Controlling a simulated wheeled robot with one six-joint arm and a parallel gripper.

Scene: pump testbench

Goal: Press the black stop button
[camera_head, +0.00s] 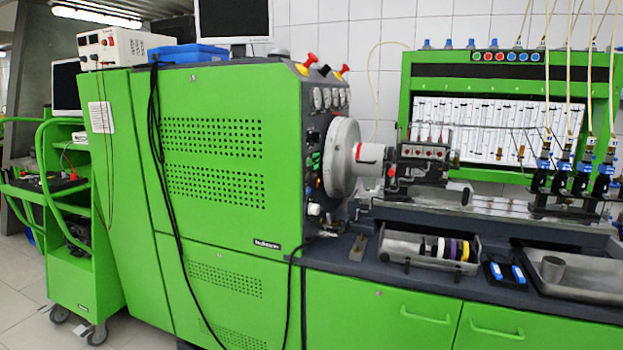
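The green pump test bench (225,150) fills the middle of the head view. Its narrow dark control panel (313,175) faces right and is seen at a steep angle. Small green controls (316,158) and a white knob (313,209) show on this panel. I cannot make out the black stop button for certain against the dark surface. The silver flywheel disc (341,158) stands close to the right of the panel and may cover part of it. My gripper is not in view.
A metal tray (395,245) with coloured rings lies on the bench ledge. A black cable (159,150) hangs down the front. A green cart (75,240) stands left.

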